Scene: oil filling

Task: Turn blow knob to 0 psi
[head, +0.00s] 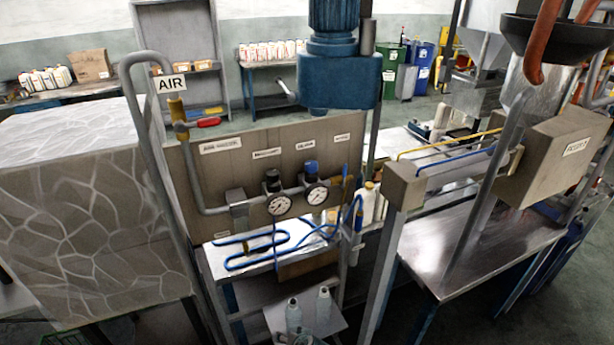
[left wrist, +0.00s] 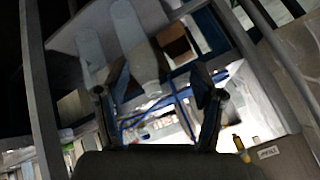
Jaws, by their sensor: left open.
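In the head view, two round gauges sit on a grey pipe across the beige panel. The left gauge (head: 279,204) has a black knob (head: 272,180) above it. The right gauge (head: 317,193) has a blue knob (head: 310,168) above it. Small labels are fixed above them, too small to read surely; I cannot tell from the text which knob is blow. Neither of my grippers shows in the head view. In the left wrist view, my left gripper (left wrist: 158,97) is open with nothing between its fingers. No knob can be made out there.
Blue hoses (head: 258,257) hang below the panel over a metal shelf. Two pale bottles (head: 293,313) stand on a low tray. A grey pipe with an AIR sign (head: 172,85) rises at left. A blue motor unit (head: 340,80) overhangs the panel. A steel table (head: 470,250) stands right.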

